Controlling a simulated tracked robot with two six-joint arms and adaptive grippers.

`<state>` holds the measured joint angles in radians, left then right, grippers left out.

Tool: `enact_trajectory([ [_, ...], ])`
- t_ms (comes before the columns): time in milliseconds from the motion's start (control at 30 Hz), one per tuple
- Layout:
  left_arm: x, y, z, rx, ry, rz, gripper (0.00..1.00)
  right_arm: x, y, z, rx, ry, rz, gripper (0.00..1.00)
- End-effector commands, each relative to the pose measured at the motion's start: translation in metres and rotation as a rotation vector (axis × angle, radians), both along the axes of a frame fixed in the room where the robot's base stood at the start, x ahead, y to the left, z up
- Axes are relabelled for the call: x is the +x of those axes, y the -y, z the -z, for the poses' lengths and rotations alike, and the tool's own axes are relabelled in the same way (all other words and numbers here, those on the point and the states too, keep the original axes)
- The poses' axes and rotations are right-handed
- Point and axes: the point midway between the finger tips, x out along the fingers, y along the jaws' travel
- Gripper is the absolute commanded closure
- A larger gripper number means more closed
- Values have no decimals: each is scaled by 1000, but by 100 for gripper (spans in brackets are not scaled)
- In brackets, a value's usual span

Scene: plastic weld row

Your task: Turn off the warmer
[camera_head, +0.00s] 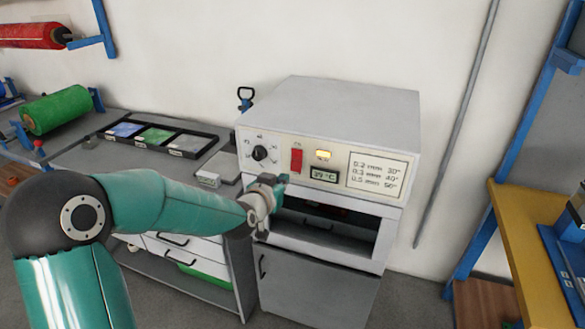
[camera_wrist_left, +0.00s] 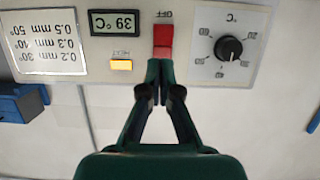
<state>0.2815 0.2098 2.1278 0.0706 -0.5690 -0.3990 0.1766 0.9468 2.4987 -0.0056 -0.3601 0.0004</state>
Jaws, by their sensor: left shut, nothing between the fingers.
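The warmer (camera_head: 330,110) is a pale box on a cabinet with an open slot under its control panel. Its red rocker switch (camera_head: 296,160) sits between a black dial (camera_head: 260,153) and a lit amber lamp (camera_head: 323,154). The display (camera_head: 324,175) reads 39 °C. My left gripper (camera_head: 278,182) is shut and empty, just in front of the panel, below and left of the switch. In the left wrist view, which is upside down, its fingertips (camera_wrist_left: 160,66) overlap the edge of the switch (camera_wrist_left: 163,40) opposite the OFF label. I cannot tell whether they touch. My right gripper is out of view.
A grey bench (camera_head: 80,152) with a tray of colored samples (camera_head: 158,138) stands left of the warmer. A green roll (camera_head: 55,109) lies behind. A yellow-topped bench (camera_head: 520,250) with blue posts stands at the right. Floor shows between the warmer and that bench.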

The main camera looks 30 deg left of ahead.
Motion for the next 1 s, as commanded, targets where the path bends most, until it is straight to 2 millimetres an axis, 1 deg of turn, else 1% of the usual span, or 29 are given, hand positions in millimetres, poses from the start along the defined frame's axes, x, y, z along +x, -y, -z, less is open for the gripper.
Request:
enact_trajectory([
  [33, 11, -2, 2, -1, -4, 0, 100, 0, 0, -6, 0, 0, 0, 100],
  [200, 43, -10, 12, -1, -4, 0, 100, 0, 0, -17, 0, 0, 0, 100],
  [300, 59, -14, 17, -1, -4, 0, 100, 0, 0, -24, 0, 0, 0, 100],
  [433, 74, -18, 22, -2, -3, 0, 100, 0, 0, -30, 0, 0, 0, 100],
  [633, 86, -21, 27, 0, -1, -1, 100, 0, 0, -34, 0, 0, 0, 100],
  [1000, 87, -22, 28, 0, -1, -1, 100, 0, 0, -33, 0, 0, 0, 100],
])
